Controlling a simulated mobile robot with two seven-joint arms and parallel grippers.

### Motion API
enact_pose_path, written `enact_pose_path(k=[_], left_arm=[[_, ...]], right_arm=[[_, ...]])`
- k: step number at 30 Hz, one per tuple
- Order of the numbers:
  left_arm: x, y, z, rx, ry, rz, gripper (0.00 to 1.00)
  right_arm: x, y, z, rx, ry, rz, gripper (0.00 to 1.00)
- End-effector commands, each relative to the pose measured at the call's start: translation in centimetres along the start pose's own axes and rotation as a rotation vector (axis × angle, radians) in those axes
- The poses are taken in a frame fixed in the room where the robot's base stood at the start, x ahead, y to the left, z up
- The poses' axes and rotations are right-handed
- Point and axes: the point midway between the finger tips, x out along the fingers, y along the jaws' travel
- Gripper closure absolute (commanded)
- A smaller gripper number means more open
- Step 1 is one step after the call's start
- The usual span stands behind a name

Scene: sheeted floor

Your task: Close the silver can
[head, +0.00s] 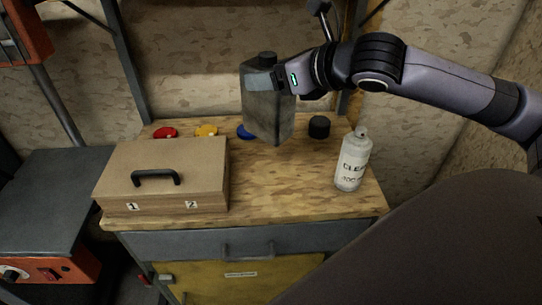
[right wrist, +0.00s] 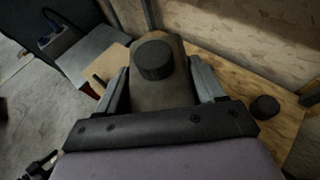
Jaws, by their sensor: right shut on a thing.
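The silver can (head: 268,118) is a grey, worn, box-shaped can, held up over the back of the wooden workbench, slightly tilted. My right gripper (head: 262,82) is shut on its upper part, with one finger on each side in the right wrist view (right wrist: 162,82). A dark round cap (right wrist: 153,60) sits on top of the can there, and it also shows in the head view (head: 267,57). A separate black cap (head: 319,127) rests on the bench to the right of the can.
A white spray bottle (head: 352,163) stands at the bench's right. A wooden box (head: 165,160) with a black handle fills the left front. Red (head: 165,132), yellow (head: 206,130) and blue (head: 245,132) lids lie along the back. The bench's front middle (head: 280,190) is clear.

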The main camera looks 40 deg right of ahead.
Motion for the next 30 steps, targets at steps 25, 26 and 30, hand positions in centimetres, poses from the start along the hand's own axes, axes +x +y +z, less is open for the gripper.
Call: enact_pose_path(k=[25,26,30], left_arm=[[1.3,0.0,1.7,0.0,-0.001,0.0,0.38],[1.3,0.0,1.7,0.0,-0.001,0.0,0.38],[1.2,0.0,1.7,0.0,0.0,0.0,0.38]], right_arm=[[5.0,0.1,-11.9,-0.001,-0.009,0.002,1.0],[5.0,0.0,-11.9,-0.002,-0.01,0.001,1.0],[5.0,0.0,-11.8,-0.003,-0.01,0.001,1.0]])
